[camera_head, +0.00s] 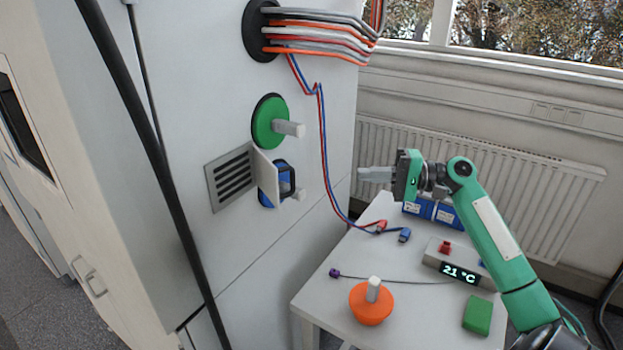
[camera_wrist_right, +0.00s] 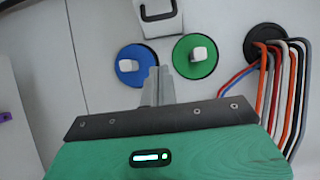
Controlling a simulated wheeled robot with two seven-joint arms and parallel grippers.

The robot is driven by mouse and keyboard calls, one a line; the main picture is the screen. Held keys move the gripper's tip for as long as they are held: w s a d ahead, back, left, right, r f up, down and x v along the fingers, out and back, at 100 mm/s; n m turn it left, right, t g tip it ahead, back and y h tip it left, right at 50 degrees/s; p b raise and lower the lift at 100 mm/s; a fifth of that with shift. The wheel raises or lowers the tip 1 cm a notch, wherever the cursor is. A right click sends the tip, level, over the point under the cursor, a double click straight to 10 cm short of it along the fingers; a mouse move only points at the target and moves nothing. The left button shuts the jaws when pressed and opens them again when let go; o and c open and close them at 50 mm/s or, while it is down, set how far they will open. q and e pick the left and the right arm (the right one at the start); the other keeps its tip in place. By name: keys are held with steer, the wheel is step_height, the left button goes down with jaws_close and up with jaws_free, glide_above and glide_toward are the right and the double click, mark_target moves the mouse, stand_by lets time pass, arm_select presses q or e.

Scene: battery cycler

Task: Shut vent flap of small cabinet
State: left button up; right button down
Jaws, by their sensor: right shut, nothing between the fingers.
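The small cabinet (camera_head: 230,250) is the tall white box in the middle of the head view. A slotted grey vent (camera_head: 230,178) is in its side. The white vent flap (camera_head: 266,178) stands open beside the slots, sticking out from the wall, with a dark handle on it. The flap's handle (camera_wrist_right: 158,12) also shows at the top of the right wrist view. My right gripper (camera_head: 362,174) is shut and empty, in the air to the right of the flap and apart from it, fingers pointing at the cabinet. My left gripper is out of view.
A green round knob (camera_head: 268,122) and a blue one (camera_wrist_right: 136,66) stick out near the flap. Cables (camera_head: 315,35) leave the cabinet above and hang down. A white table (camera_head: 335,270) below holds an orange knob (camera_head: 370,303), a temperature box (camera_head: 455,262) and a green block (camera_head: 478,314).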

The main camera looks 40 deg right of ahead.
steer(key=s+a+p+x, duration=0.1)
steer(key=s+p+x, duration=0.1)
steer(key=p+x, duration=0.5)
steer(key=x, duration=0.6)
steer(key=shift+s+a, duration=0.2)
steer(key=shift+a, duration=0.05)
steer(key=shift+a+r, duration=0.1)
